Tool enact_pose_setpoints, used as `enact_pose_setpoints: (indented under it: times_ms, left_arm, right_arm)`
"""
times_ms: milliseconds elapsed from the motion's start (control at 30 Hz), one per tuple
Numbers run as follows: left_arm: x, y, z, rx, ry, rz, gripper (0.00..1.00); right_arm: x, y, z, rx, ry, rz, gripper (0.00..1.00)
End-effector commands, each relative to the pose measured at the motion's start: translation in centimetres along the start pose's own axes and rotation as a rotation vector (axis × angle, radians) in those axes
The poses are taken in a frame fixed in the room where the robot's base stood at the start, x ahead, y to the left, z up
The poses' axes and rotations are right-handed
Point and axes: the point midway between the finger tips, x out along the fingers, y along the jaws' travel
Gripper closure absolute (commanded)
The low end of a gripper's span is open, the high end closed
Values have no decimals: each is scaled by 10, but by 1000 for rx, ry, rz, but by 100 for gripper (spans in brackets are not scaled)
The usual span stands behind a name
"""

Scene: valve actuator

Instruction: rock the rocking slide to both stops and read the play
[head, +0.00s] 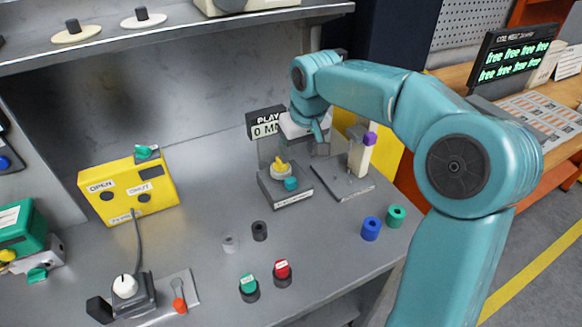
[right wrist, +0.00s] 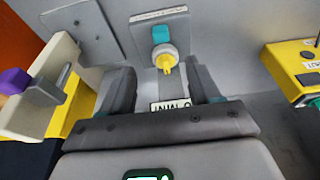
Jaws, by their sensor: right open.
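A grey block (head: 285,187) on the bench carries a yellow knob (head: 280,166) on a pale disc and a teal piece. In the right wrist view the yellow knob (right wrist: 166,60) shows between and beyond the fingers. Beside it a plate (head: 343,187) bears a cream upright with a purple knob (head: 370,138). I cannot tell which part is the rocking slide. The play display (head: 266,124) behind shows a 0, its right part hidden by my arm. My right gripper (head: 320,142) is open and empty above these fixtures; it also shows in the right wrist view (right wrist: 160,76). My left gripper is not in view.
A yellow OPEN/SHUT box (head: 128,187) stands at the left. A shelf (head: 180,37) overhangs the back.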

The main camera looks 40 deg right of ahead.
Motion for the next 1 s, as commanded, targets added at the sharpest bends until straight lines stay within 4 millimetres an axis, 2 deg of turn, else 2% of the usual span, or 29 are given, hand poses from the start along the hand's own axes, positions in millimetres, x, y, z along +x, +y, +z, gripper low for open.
enact_pose_setpoints:
  times_ms: [300, 500, 700, 1000]
  left_arm:
    - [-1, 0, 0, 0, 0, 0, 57]
    - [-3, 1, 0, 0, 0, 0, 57]
    - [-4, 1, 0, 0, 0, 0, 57]
    - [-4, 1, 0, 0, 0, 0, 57]
  right_arm:
    - [71, -1, 2, -1, -5, -1, 38]
    - [107, -2, 0, 0, -3, -1, 38]
    - [125, -2, -1, 0, -1, -1, 38]
    - [128, -2, -2, 0, 1, 0, 38]
